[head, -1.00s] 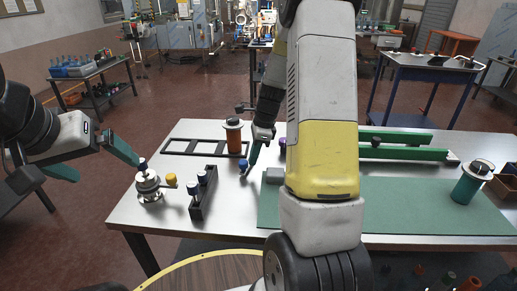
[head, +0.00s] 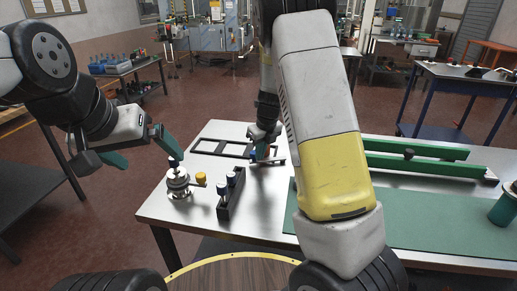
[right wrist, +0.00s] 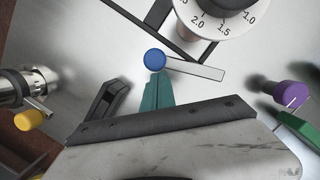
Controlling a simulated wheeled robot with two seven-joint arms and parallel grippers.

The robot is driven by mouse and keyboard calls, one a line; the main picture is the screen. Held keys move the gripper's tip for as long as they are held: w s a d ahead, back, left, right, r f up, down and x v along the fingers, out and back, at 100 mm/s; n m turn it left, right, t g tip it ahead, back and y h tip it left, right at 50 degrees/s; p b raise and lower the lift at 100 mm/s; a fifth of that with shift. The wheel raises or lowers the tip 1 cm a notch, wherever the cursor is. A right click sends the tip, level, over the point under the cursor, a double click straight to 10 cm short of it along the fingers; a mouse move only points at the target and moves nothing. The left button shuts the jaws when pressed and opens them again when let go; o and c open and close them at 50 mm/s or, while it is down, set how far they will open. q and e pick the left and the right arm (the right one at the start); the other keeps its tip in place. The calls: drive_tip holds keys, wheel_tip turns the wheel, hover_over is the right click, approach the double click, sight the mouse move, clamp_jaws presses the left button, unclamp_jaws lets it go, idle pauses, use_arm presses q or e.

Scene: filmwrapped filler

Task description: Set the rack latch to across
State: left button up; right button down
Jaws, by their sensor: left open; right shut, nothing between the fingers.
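The rack latch is a grey bar (right wrist: 195,70) with a blue knob (right wrist: 153,57) at its left end in the right wrist view. The bar (head: 272,162) also shows in the head view, beside the black rack frame (head: 212,148), lying roughly left to right. My right gripper (right wrist: 156,80) is shut and empty, its green fingertips right at the knob. I cannot tell whether they touch it. In the head view my right gripper (head: 262,154) partly hides the knob. My left gripper (head: 150,158) is open and empty, left of the table.
A metal pot-like fixture (head: 178,183) with a yellow knob (head: 201,178) and a black holder (head: 231,195) stand at the table's left. A dial-topped cylinder (right wrist: 222,14) is close beyond the bar. A purple knob (right wrist: 286,93) is to the right. Green rails (head: 420,165) lie behind the green mat (head: 430,220).

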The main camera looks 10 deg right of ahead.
drive_tip(key=shift+w+a, duration=0.15)
drive_tip(key=shift+w, duration=0.75)
drive_tip(key=shift+w+a, duration=0.1)
drive_tip(key=shift+w, duration=0.85)
drive_tip(key=shift+w+r, duration=0.1)
drive_tip(key=shift+w, duration=0.05)
